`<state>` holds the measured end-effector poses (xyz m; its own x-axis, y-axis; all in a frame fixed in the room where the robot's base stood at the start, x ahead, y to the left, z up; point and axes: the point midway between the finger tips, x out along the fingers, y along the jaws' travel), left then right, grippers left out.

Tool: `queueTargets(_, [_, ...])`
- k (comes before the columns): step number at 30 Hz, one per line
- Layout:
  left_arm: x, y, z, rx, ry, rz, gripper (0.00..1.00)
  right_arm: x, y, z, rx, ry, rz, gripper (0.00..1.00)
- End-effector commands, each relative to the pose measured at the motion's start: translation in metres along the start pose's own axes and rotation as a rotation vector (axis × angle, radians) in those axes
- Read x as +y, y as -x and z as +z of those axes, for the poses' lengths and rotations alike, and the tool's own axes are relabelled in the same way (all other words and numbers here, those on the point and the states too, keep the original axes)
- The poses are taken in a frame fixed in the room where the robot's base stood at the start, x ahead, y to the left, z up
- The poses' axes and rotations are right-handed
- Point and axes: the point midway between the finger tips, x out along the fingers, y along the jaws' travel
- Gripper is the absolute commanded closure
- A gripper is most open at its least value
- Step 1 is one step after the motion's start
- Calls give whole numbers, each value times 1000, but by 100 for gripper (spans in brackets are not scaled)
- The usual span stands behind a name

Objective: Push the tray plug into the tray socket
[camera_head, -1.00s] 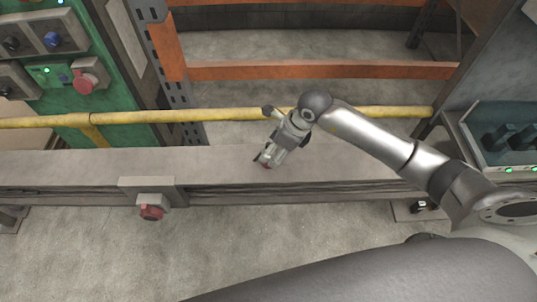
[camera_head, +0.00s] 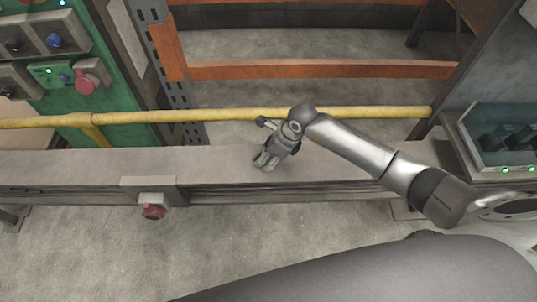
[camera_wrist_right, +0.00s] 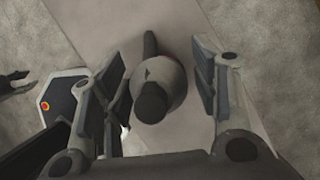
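The tray socket (camera_head: 152,205) is a grey box with a red round face, mounted on the front side of the grey tray (camera_head: 75,170). In the head view my right gripper (camera_head: 266,162) is over the tray, to the right of the socket and apart from it. In the right wrist view the plug (camera_wrist_right: 165,75), a grey rounded body with dark ends, lies between the fingers of the right gripper (camera_wrist_right: 165,80). The fingers are apart, with a gap at the plug's right side. The plug is hidden in the head view. I cannot make out my left gripper.
A yellow rail (camera_head: 220,114) runs behind the tray. A green panel (camera_head: 80,95) with another red socket (camera_head: 86,82) stands at the upper left. A glass-topped case (camera_head: 505,140) is at the right. A small dark forked shape (camera_wrist_right: 15,84) in the wrist view is unclear.

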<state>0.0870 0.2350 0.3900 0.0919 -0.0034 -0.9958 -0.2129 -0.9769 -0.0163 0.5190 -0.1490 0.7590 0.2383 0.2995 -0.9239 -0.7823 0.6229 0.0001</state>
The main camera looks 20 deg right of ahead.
Motion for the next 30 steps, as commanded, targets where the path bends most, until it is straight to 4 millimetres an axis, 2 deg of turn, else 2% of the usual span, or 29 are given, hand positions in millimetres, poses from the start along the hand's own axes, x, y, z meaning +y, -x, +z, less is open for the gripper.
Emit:
queueTargets(1, [0,0,0,0,0,0,62,0,0,0,0,0,0,55])
queueTargets(8, [0,0,0,0,0,0,62,0,0,0,0,0,0,84])
queueTargets(17, [0,-1,0,-1,1,0,62,0,2,1,-1,1,-1,84])
queueTargets(22, [0,-5,1,-1,0,0,62,-1,10,4,-2,1,-3,84])
queueTargets(26, [0,-13,2,-1,0,0,62,-2,28,12,-4,4,-6,84])
queueTargets(30, [1,-13,2,-1,0,1,62,13,53,8,-2,4,-2,84])
